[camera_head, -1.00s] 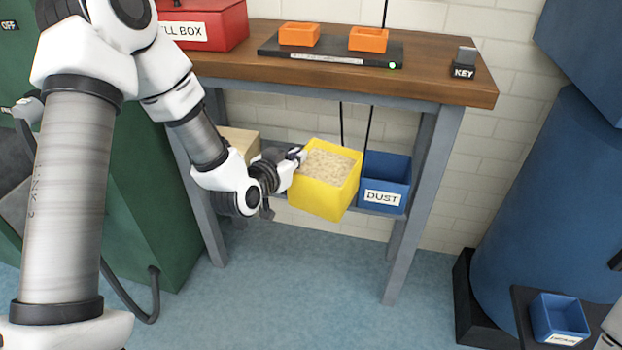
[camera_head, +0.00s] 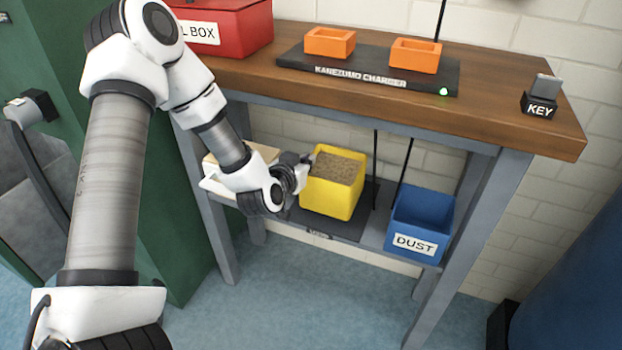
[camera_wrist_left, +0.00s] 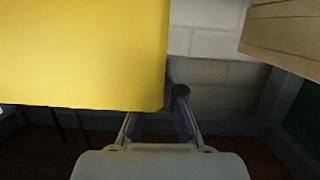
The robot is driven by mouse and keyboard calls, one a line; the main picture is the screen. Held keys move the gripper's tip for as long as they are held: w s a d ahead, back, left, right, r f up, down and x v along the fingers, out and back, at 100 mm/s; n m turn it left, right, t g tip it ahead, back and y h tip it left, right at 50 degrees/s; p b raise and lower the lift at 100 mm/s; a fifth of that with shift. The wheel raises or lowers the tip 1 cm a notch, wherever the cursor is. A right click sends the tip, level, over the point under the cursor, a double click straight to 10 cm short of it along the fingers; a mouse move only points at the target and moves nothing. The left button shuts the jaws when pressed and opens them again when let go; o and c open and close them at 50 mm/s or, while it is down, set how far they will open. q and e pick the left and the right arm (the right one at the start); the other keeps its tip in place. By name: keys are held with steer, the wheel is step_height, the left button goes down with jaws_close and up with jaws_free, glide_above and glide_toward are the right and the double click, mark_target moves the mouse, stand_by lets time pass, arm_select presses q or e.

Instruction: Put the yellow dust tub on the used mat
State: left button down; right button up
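The yellow dust tub (camera_head: 333,196), filled with brownish dust, is upright at the dark used mat (camera_head: 357,227) on the lower shelf. Whether its base touches the mat is hard to tell. My left gripper (camera_head: 306,160) is at the tub's upper left rim and appears shut on its side wall. In the left wrist view, the tub (camera_wrist_left: 85,50) fills the upper left. One finger of the gripper (camera_wrist_left: 160,112) passes behind its face and the other lies against its edge. The mat's label is small and partly unclear. My right gripper is out of view.
A blue DUST tub (camera_head: 424,216) stands to the right on the shelf, a pale wooden box (camera_head: 243,158) to the left. Cables hang behind the yellow tub. The workbench top (camera_head: 500,108) overhangs the shelf. A green cabinet (camera_head: 165,220) stands left.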

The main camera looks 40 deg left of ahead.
arm_select(q)
steer(key=shift+f+b, duration=0.65)
steer(key=shift+f, duration=1)
steer(key=c, duration=1.3)
jaws_free()
steer(key=shift+s+d+r, duration=0.1)
steer(key=shift+s+r, duration=0.1)
steer(key=shift+s, duration=0.05)
steer(key=p+v, duration=1)
steer(key=v, duration=0.2)
steer(key=s+d+f+m+g+h, duration=0.1)
steer(key=s+d+f+g+h, duration=0.1)
steer(key=s+d+f+g, duration=0.4)
steer(key=s+d+f+m+g+h, duration=0.15)
steer(key=d+f, duration=0.25)
steer(key=f, duration=0.5)
steer(key=s+d+f+g, duration=0.1)
steer(key=s+g, duration=0.1)
steer(key=s, duration=0.2)
steer(key=s+d+f+g, duration=0.1)
steer(key=s+f+g, duration=0.1)
steer(key=s, duration=0.2)
steer(key=s+f+g, duration=0.2)
steer(key=s, duration=0.3)
steer(key=shift+d+g+y, duration=0.25)
steer(key=shift+d+g, duration=0.1)
steer(key=shift+d, duration=0.05)
